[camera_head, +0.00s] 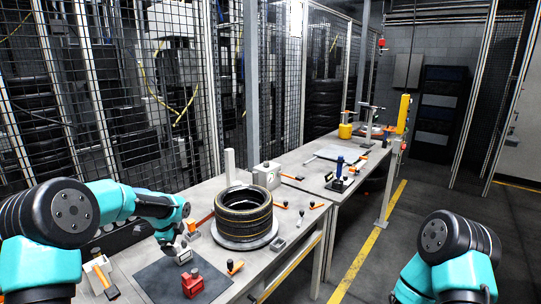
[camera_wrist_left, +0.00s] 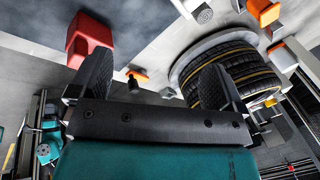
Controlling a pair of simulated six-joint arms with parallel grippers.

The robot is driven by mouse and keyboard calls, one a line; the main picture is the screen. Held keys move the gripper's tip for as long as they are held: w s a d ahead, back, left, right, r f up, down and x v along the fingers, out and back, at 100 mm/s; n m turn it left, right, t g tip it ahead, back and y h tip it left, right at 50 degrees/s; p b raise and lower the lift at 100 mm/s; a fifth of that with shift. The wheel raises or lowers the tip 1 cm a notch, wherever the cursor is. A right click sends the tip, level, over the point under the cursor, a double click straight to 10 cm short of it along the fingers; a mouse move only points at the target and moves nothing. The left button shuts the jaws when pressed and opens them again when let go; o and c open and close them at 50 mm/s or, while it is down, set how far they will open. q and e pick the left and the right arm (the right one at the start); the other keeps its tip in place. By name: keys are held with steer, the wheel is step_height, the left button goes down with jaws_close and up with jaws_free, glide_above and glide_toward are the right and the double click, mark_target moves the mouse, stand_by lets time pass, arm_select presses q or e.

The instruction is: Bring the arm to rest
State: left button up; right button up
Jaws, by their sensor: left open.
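My left arm reaches in from the left in the head view. Its gripper (camera_head: 174,246) hangs over the dark mat (camera_head: 160,279) on the near table. In the left wrist view the gripper's two fingers (camera_wrist_left: 154,80) are wide apart with nothing between them. A stack of black tyres with yellow lines (camera_head: 244,212) lies on a round grey plate to the right of the gripper; it also shows in the left wrist view (camera_wrist_left: 232,68). My right arm shows at the lower right, but its gripper is out of view.
Orange-handled items (camera_head: 235,267) lie around the tyres. A second table (camera_head: 318,172) stands behind. Mesh fencing (camera_head: 150,100) closes the left side.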

arm_select(q)
steer(key=s+d+f+n+t+h, duration=0.1)
steer(key=s+d+f, duration=0.15)
steer(key=d, duration=0.65)
steer(key=s+d+f+n+h, duration=0.1)
steer(key=s+d+f+n, duration=0.15)
steer(key=d, duration=0.75)
steer(key=s+d+f+n+h, duration=0.2)
steer(key=s+d+f, duration=0.4)
steer(key=s+f, duration=0.1)
steer(key=s+a+f+n+g, duration=0.1)
steer(key=s+a+f+n, duration=0.3)
steer(key=s, duration=0.4)
steer(key=s+a+f+n+g, duration=0.1)
steer(key=s+a+f+n, duration=0.4)
steer(key=s, duration=0.3)
steer(key=s+a+f+n+g+y, duration=0.1)
steer(key=s+a+f+n, duration=0.3)
steer(key=s+f, duration=0.3)
steer(key=shift+s+a+n, duration=0.15)
steer(key=shift+s+n, duration=0.5)
steer(key=shift+s, duration=0.25)
steer(key=shift+f, duration=0.1)
steer(key=shift+c, duration=0.2)
